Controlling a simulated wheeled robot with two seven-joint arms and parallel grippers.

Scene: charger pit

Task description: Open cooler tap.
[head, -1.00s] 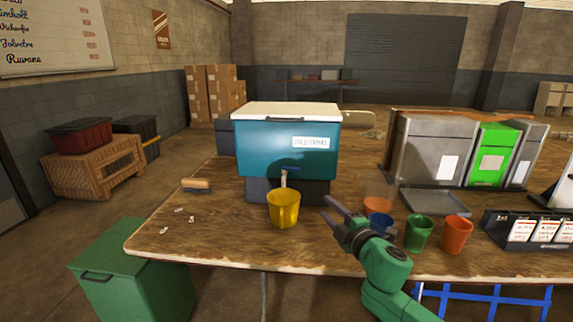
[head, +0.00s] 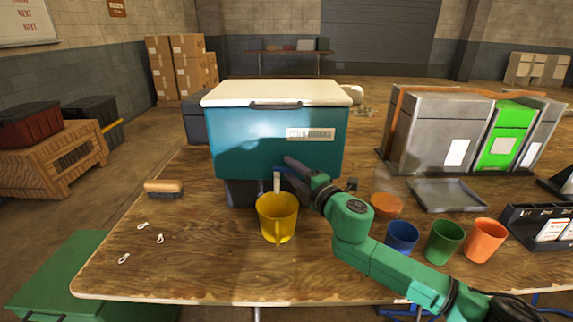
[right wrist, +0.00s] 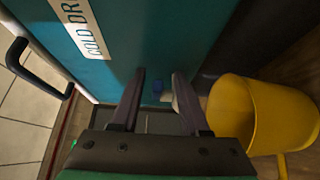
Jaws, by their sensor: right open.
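A teal cooler (head: 240,140) with a white lid and a "cold drinks" label stands on the wooden table; it also fills much of the right wrist view (right wrist: 165,35). Its pale spout (head: 277,183) is low on the front, above a yellow mug (head: 277,222). The small blue tap handle (right wrist: 157,87) shows between the finger lines in the right wrist view, with the mug (right wrist: 262,112) to the right. My right gripper (head: 284,165) is open, its fingers around or just in front of the handle; I cannot tell whether they touch it. My left gripper is out of view.
A brush (head: 164,188) and small white tags lie left of the mug. Grey bins (head: 435,130) and a tray (head: 447,195) are at the right. The table's front left is mostly clear.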

